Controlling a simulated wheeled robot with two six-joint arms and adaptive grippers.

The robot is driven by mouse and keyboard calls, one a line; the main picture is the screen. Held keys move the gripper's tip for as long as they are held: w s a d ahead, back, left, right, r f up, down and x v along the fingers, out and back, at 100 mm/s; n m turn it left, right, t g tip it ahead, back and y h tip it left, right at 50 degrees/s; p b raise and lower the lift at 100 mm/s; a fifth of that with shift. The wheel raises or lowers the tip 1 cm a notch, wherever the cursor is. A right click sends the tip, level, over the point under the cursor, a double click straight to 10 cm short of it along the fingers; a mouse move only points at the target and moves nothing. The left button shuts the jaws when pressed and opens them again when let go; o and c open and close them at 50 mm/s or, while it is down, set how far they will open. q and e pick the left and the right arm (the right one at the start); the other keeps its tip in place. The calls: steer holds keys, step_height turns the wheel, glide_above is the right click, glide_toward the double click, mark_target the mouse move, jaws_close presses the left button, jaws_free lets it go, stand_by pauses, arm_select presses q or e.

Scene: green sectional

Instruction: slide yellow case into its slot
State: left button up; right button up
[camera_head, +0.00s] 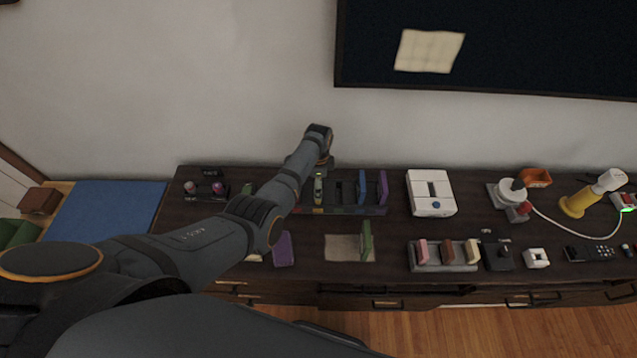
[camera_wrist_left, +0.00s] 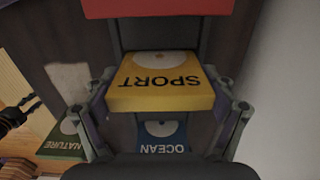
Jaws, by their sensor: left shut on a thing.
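The yellow case, lettered SPORT (camera_wrist_left: 165,92), is between the fingers of my left gripper (camera_wrist_left: 163,105), which is shut on it. In the head view, my left gripper (camera_head: 319,174) is over the slotted rack (camera_head: 345,211), with a sliver of the yellow case (camera_head: 318,190) showing below it. I cannot tell how deep the case sits in its slot. A blue case, lettered OCEAN (camera_wrist_left: 162,130), and a purple case (camera_head: 383,187) stand in the rack to the right. A red case (camera_wrist_left: 155,8) shows at the top of the wrist view.
A green case (camera_head: 367,238) stands on a beige mat (camera_head: 341,248) in front of the rack. A purple case (camera_head: 284,248) lies nearby. A white device (camera_head: 432,188) stands right of the rack. The wall is close behind.

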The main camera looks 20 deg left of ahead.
arm_select(q)
steer(key=shift+f+b, duration=0.35)
steer(key=shift+f, duration=0.15)
steer(key=o, duration=1)
steer(key=shift+o, duration=0.2)
steer(key=shift+r, duration=0.25)
step_height(320, 180, up, 12)
steer(key=shift+f, duration=0.2)
